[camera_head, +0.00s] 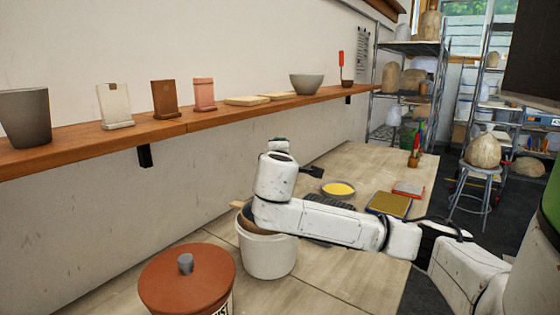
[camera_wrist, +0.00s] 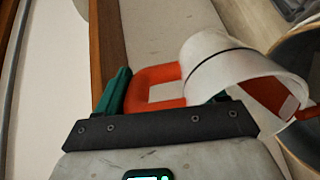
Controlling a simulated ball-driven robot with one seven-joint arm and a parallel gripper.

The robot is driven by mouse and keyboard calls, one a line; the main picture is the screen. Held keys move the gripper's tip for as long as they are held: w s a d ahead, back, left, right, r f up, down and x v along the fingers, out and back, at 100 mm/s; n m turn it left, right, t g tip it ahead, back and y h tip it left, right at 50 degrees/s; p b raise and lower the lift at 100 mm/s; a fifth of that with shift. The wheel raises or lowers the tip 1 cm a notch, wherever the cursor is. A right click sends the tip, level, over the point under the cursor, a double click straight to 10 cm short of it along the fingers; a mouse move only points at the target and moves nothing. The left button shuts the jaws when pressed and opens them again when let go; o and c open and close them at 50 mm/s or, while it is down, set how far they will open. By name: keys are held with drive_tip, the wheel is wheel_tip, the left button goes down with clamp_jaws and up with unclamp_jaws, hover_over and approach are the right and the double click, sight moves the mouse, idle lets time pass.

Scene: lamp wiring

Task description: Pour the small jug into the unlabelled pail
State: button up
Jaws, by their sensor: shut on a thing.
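In the wrist view my gripper (camera_wrist: 165,92), with green fingers, is shut on the orange-red handle of the small jug (camera_wrist: 212,62). The jug is white with a red-orange inside, and it is tilted, its mouth toward the right. Its lip overlaps a round dark vessel (camera_wrist: 292,50) at the right edge; I cannot tell whether anything is flowing. In the head view a white pail (camera_head: 268,258) stands on the table, with no label on its visible side. My arm crosses in front of its top. My gripper and the jug are hidden there.
A lidded red-brown container (camera_head: 185,275) with partly visible lettering stands at the front left. A wall shelf (camera_head: 190,122) runs along the left.

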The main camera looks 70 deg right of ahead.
drive_tip(key=shift+s+a+r+t+h+b, duration=0.2)
drive_tip(key=shift+a+h+b, duration=0.4)
drive_tip(key=shift+b, duration=0.95)
drive_tip(key=shift+s+a+r+t+h+b, duration=0.15)
drive_tip(key=shift+a+h+b, duration=0.45)
drive_tip(key=shift+b, duration=0.9)
drive_tip(key=shift+s+a+r+t+h+b, duration=0.2)
drive_tip(key=shift+a+h+b, duration=0.3)
drive_tip(key=shift+b, duration=0.95)
drive_tip(key=shift+s+a+r+t+h+b, duration=0.2)
drive_tip(key=shift+a+h+b, duration=0.3)
drive_tip(key=shift+b, duration=0.95)
drive_tip(key=shift+s+a+r+t+h+b, duration=0.2)
drive_tip(key=shift+a+h+b, duration=0.25)
drive_tip(key=shift+b, duration=1)
drive_tip(key=shift+a+h, duration=0.1)
drive_tip(key=shift+h, duration=0.15)
drive_tip(key=shift+b, duration=0.3)
